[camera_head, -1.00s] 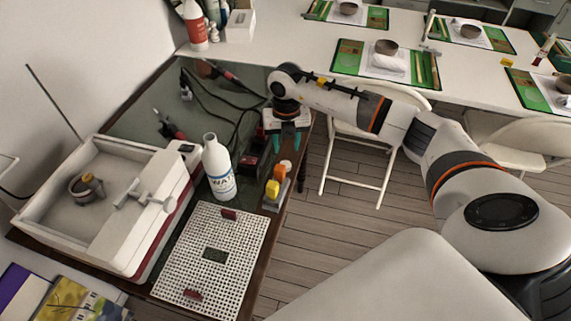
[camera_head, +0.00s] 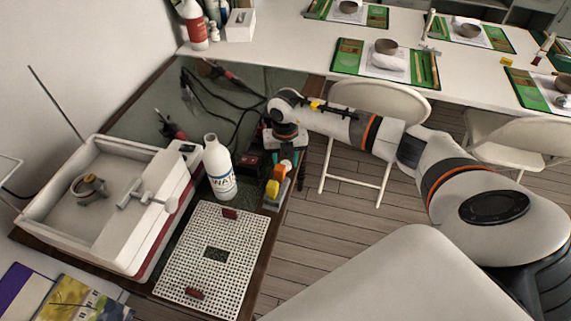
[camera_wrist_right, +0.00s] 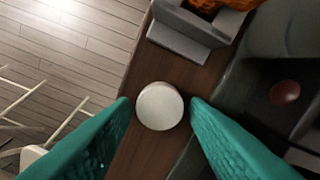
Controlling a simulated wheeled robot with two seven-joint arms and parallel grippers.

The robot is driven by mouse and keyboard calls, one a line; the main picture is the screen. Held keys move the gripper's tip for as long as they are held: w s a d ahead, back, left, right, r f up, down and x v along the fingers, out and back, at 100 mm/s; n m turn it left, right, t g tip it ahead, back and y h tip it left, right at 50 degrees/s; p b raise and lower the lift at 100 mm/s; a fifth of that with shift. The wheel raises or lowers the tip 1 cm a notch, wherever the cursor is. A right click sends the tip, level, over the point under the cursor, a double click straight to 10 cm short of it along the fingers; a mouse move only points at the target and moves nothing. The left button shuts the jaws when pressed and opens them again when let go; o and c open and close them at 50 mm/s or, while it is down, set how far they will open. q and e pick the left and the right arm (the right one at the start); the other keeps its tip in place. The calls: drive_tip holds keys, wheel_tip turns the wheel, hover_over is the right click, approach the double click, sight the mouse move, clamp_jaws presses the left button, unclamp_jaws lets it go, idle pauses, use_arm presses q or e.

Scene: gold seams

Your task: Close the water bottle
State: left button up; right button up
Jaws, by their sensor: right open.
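The white water bottle (camera_head: 220,170) stands upright on the workbench with its neck open at the top. A round white cap (camera_wrist_right: 160,105) lies on the brown bench edge in the right wrist view. My right gripper (camera_wrist_right: 160,103) is open, its two teal fingers on either side of the cap with small gaps, not visibly gripping it. In the head view the right gripper (camera_head: 286,150) is behind and to the right of the bottle, pointing down; its fingertips are hard to make out there. My left gripper is not in view.
A grey holder with orange and yellow pieces (camera_head: 274,187) stands close to the cap. A perforated white board (camera_head: 215,280) lies in front of the bottle, and a white basin machine (camera_head: 110,200) stands to its left. Cables and tools lie behind. Floor is right of the bench.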

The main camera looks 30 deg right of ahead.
sight(285, 163)
drive_tip(key=c, duration=0.7)
drive_tip(key=shift+r, duration=0.1)
wheel_tip(285, 163, up, 10)
drive_tip(key=shift+b, duration=0.35)
